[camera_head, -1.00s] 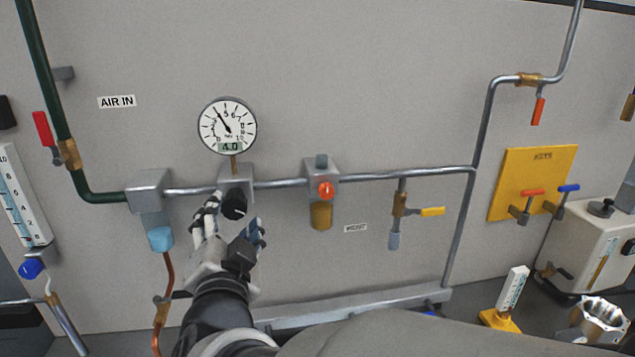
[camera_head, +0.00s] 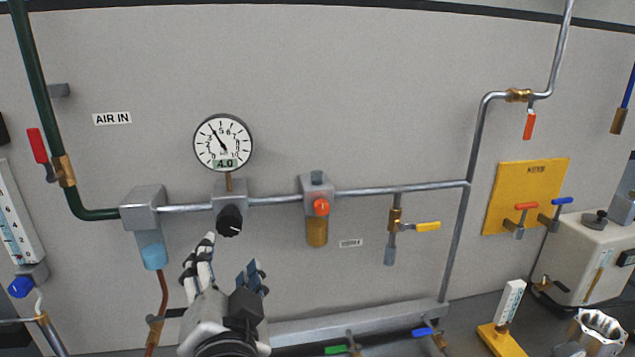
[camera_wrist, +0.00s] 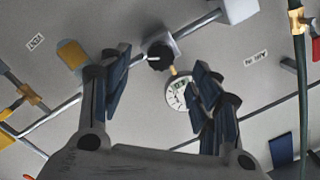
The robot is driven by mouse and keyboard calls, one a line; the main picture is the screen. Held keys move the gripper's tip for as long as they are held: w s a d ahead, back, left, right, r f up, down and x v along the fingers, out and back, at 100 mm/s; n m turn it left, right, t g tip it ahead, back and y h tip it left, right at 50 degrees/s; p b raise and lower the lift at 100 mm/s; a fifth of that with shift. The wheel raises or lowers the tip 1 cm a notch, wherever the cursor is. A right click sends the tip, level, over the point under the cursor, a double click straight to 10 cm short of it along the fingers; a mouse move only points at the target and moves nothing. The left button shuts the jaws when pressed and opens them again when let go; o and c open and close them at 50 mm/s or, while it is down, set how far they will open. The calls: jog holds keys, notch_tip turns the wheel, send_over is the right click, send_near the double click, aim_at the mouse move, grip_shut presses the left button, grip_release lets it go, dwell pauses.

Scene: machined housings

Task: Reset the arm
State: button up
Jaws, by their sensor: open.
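My gripper (camera_head: 228,268) is open and empty in front of the grey wall panel, just below a black regulator knob (camera_head: 230,221). Its fingers are spread and apart from the knob. In the wrist view my gripper (camera_wrist: 158,90) shows both fingers, with the black knob (camera_wrist: 160,56) beyond and between them. A round gauge (camera_head: 223,143) above the knob has a display that reads 4.0; the gauge also shows in the wrist view (camera_wrist: 178,94).
A grey pipe (camera_head: 400,189) runs across the panel. A red-handled valve (camera_head: 37,146) is at left.

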jog(key=s+d+f+n+g+h, duration=0.1)
jog(key=s+d+f+g, duration=0.3)
jog(key=d, duration=0.5)
jog(key=s+d+f+n+g+h, duration=0.2)
jog(key=s+d+f+g, duration=0.2)
jog(key=s+d, duration=0.3)
jog(key=s+d+f+n+g+h, duration=0.2)
jog(key=s+d+f+g, duration=0.2)
jog(key=d, duration=0.9)
jog(key=shift+s+f, duration=0.7)
jog(key=shift+s, duration=0.1)
jog(key=shift+c, duration=0.3)
dwell(1.3)
